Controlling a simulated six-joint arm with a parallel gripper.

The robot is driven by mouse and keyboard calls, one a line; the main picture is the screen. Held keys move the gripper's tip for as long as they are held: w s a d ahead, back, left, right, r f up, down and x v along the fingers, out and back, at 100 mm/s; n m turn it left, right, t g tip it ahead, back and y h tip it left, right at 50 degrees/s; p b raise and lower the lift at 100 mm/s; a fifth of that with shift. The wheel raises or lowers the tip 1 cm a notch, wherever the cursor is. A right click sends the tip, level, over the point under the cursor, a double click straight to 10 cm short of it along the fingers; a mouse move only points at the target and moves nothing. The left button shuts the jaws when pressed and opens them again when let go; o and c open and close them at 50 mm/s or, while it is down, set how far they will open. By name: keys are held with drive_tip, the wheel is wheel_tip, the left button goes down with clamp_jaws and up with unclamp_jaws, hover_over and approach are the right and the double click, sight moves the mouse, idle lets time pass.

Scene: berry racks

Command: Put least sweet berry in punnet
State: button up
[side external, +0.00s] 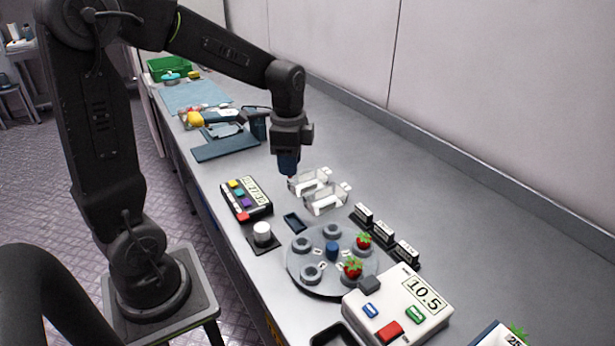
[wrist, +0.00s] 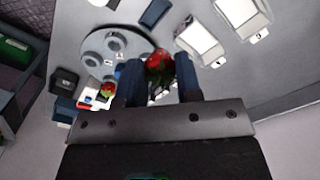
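My gripper (side external: 289,168) is above the bench just behind the clear punnets. Two clear punnets, one rear (side external: 308,183) and one front (side external: 326,202), stand side by side with white tags. They look empty, and show in the wrist view as white-bottomed boxes (wrist: 201,45). Two more strawberries, rear (side external: 363,241) and front (side external: 352,268), sit on the round grey carousel (side external: 305,288); its other visible wells look empty.
A white meter (side external: 400,308) reading 10.5 stands beside the carousel. Three black card holders (side external: 383,234) stand behind it. Bench behind the punnets is clear.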

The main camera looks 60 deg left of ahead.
drive_tip(key=shift+w+a, duration=0.25)
drive_tip(key=shift+a, duration=0.05)
drive_tip(key=shift+w+d+f, duration=0.1)
drive_tip(key=shift+w+f, duration=1.05)
drive_tip(key=shift+f, duration=0.55)
drive_tip(key=shift+w+f, duration=1.2)
drive_tip(key=shift+f, duration=0.45)
drive_tip(key=shift+w+d+f, duration=0.1)
drive_tip(key=shift+w+f, duration=1.05)
drive_tip(key=shift+f, duration=0.55)
drive_tip(key=o, duration=0.7)
drive_tip(key=shift+c, duration=0.2)
drive_tip(key=shift+a, duration=0.1)
